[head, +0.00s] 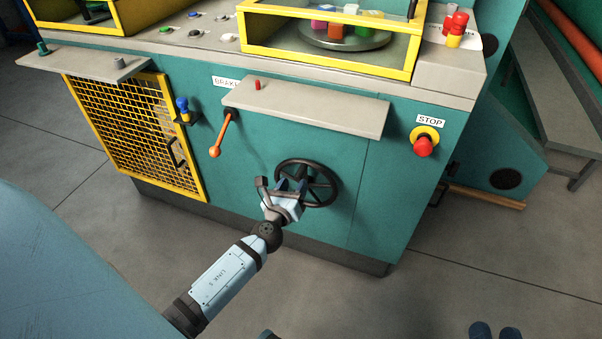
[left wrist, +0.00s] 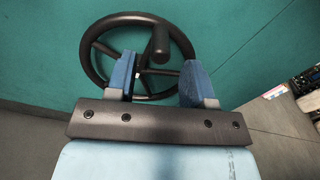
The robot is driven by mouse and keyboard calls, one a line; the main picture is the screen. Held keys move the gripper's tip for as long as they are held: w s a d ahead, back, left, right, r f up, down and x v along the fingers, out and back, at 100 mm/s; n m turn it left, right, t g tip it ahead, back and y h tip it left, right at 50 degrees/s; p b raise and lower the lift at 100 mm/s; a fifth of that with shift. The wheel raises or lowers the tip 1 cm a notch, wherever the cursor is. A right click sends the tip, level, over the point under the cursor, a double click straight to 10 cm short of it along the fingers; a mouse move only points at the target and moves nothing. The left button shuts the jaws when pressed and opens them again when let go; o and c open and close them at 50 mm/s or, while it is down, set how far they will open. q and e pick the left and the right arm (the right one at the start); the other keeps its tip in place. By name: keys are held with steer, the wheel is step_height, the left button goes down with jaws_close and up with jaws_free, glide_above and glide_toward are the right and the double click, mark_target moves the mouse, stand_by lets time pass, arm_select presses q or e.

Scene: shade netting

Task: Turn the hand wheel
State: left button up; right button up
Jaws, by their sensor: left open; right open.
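The black spoked hand wheel (head: 336,186) is mounted on the teal machine front, in the middle of the head view. In the left wrist view the wheel (left wrist: 86,48) shows its rim, spokes and a dark handle knob (left wrist: 160,42) that sticks out toward the camera. My left gripper (head: 280,184) is in front of the wheel, open. Its two blue fingers (left wrist: 157,80) stand apart, with the knob appearing between and slightly above them. Contact cannot be told. My right gripper (head: 495,331) shows only its dark blue fingertips at the bottom edge, apart from each other and far from the wheel.
A grey shelf (head: 305,105) juts out above the wheel. An orange-knobbed brake lever (head: 222,135) hangs to the left. A red stop button (head: 424,146) sits to the right, and a yellow mesh guard (head: 125,125) at far left. The floor in front is clear.

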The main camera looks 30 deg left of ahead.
mark_target(297, 179)
arm_select(q)
steer(key=shift+x, duration=2.7)
jaws_close()
